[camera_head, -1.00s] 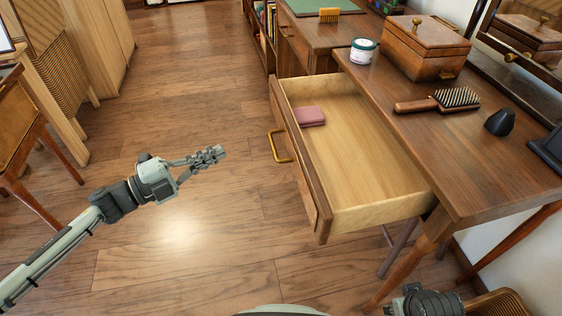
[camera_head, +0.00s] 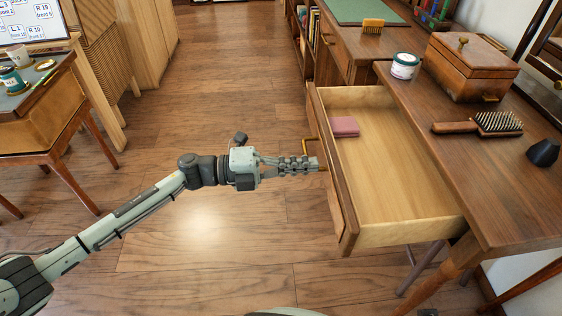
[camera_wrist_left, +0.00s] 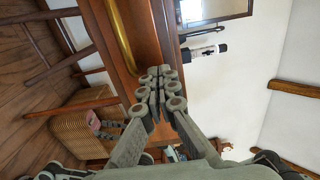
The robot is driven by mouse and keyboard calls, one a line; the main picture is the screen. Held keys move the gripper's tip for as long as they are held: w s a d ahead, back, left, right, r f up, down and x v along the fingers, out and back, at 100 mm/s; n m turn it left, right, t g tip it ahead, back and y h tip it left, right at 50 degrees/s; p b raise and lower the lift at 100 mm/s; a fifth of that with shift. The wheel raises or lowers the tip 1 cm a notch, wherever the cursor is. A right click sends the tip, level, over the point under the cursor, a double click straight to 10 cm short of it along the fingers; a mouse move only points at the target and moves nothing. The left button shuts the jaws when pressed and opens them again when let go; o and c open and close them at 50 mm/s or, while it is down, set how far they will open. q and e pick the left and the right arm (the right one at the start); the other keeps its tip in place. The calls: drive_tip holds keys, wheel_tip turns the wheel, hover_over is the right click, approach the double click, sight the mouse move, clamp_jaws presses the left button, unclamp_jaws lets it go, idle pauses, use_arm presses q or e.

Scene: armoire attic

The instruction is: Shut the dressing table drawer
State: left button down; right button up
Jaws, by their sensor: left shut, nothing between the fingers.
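The dressing table drawer (camera_head: 392,165) is pulled well out of the dressing table (camera_head: 450,108), with a pink folded item (camera_head: 344,126) lying inside. Its brass handle (camera_head: 309,150) sits on the wooden drawer front (camera_head: 333,185); the handle also shows large in the left wrist view (camera_wrist_left: 119,35). My left gripper (camera_head: 318,164) is shut and empty, its fingertips at the drawer front beside the handle. Whether they touch the front I cannot tell. In the left wrist view the closed fingertips (camera_wrist_left: 160,75) point toward the wooden front. My right gripper does not show.
On the dressing table are a white jar (camera_head: 405,66), a wooden box (camera_head: 470,68), a hairbrush (camera_head: 480,124) and a dark object (camera_head: 543,153). A desk (camera_head: 345,40) stands behind. A small table (camera_head: 40,115) stands at left. The floor between is clear.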

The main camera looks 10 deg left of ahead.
use_arm(q)
drive_tip(key=shift+x, duration=0.9)
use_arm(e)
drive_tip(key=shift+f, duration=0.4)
use_arm(q)
drive_tip(key=shift+d, duration=0.1)
drive_tip(key=shift+w+d, duration=0.1)
drive_tip(key=shift+d, duration=0.2)
drive_tip(key=x, duration=1.3)
drive_tip(key=shift+b, duration=0.35)
drive_tip(key=b, duration=0.2)
hover_over(402, 177)
drive_tip(key=shift+x, duration=0.85)
drive_tip(key=shift+r, duration=0.1)
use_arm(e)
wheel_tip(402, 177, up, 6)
use_arm(q)
drive_tip(key=shift+r, duration=0.1)
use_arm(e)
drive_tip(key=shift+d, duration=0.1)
